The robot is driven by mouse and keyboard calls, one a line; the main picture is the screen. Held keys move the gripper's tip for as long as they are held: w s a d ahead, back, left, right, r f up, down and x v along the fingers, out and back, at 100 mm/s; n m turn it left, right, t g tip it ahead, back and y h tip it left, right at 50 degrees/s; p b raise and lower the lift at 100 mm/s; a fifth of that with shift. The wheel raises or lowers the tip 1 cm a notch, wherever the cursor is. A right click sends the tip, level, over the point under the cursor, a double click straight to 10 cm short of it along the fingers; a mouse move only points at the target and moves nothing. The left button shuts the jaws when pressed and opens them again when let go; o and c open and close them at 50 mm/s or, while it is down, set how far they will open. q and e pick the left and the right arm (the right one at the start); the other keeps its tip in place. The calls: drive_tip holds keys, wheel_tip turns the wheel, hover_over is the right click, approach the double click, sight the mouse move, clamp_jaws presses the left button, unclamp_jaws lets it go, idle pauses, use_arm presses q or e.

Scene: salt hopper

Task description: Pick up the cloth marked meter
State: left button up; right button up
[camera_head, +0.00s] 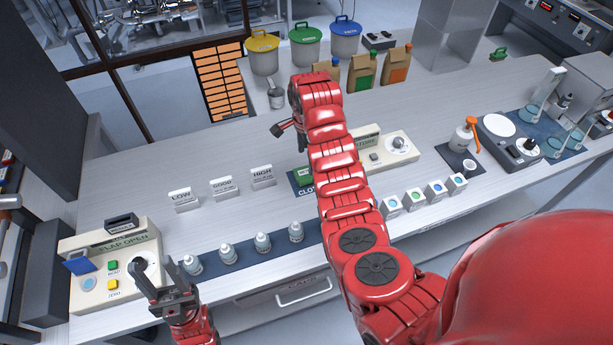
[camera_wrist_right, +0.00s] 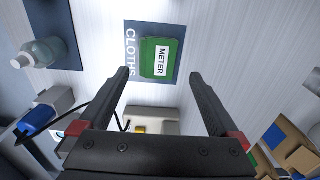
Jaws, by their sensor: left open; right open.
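The green cloth with a white METER label (camera_wrist_right: 160,60) lies on a dark blue mat marked CLOTHS (camera_wrist_right: 133,75) in the right wrist view. In the head view only the left part of the cloth (camera_head: 304,177) shows beside my red right arm, which hides the rest. My right gripper (camera_wrist_right: 158,75) is open and empty, with its two fingers apart on either side of the cloth in the wrist picture; I cannot tell its height above it. My left gripper (camera_head: 163,278) is open and empty near the front left table edge.
A beige FLAP OPEN meter (camera_head: 115,262) stands at the left. LOW, GOOD and HIGH signs (camera_head: 222,187) stand left of the mat. Several small bottles (camera_head: 228,252) line the front strip. Another beige device (camera_head: 398,145) stands behind my right arm. Paper bags (camera_head: 362,70) stand farther back.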

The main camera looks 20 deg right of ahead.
sight(306, 172)
drive_tip(key=shift+f+b, duration=0.4)
drive_tip(key=shift+f, duration=0.75)
drive_tip(key=shift+f+b, duration=0.35)
drive_tip(key=shift+f, duration=0.15)
drive_tip(key=shift+s+f+p, duration=0.2)
drive_tip(key=shift+f+p, duration=0.1)
drive_tip(key=shift+p, duration=0.85)
drive_tip(key=shift+f, duration=0.7)
drive_tip(key=shift+w+f, duration=0.1)
drive_tip(key=shift+f, duration=0.5)
drive_tip(key=c, duration=1.4)
